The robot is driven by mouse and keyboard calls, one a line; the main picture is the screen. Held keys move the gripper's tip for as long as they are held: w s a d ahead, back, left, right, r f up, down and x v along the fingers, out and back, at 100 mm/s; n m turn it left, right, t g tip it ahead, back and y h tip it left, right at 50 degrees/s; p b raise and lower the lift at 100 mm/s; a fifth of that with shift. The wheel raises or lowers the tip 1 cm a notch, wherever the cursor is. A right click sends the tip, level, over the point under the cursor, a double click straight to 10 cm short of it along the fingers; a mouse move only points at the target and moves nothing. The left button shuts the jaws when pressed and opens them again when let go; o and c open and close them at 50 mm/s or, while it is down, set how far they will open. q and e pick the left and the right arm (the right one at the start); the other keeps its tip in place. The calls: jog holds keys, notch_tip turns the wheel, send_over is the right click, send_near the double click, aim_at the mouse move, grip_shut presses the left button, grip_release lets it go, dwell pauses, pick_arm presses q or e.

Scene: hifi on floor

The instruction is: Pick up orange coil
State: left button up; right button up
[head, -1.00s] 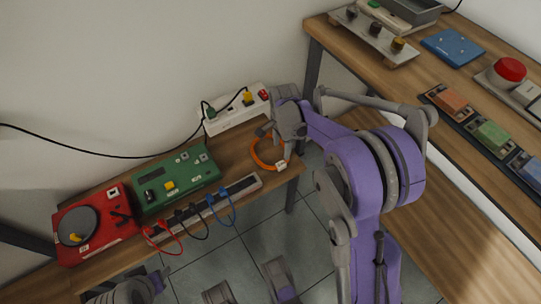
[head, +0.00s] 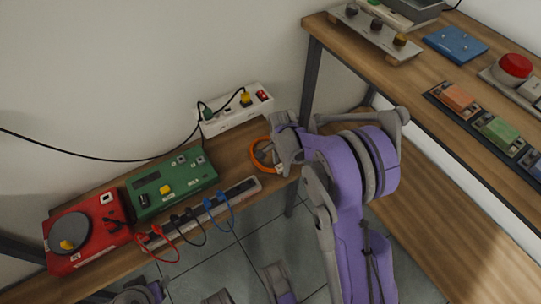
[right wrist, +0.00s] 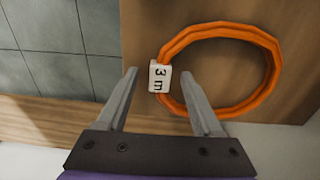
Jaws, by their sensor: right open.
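The orange coil (head: 254,153) lies on the wooden bench at its right end, in the head view. In the right wrist view the coil (right wrist: 270,75) is a flat ring with a white "3 m" tag (right wrist: 160,77). My right gripper (head: 268,152) is open at the coil's right side, partly hiding it. In the right wrist view the tag and the near side of the ring show between the open fingers (right wrist: 156,73). I cannot tell whether the fingers touch the coil. My left gripper does not show clearly.
A white power strip (head: 222,122) stands behind the coil. A green box (head: 150,190), a red turntable-like device (head: 108,240) and a dark strip with plugged cables (head: 243,188) lie to the left. A higher wooden table (head: 405,88) stands at right.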

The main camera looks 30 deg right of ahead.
grip_shut()
jog(key=shift+r, duration=0.1)
dwell(0.3)
notch_tip(320, 180, up, 18)
jog(key=p, duration=0.4)
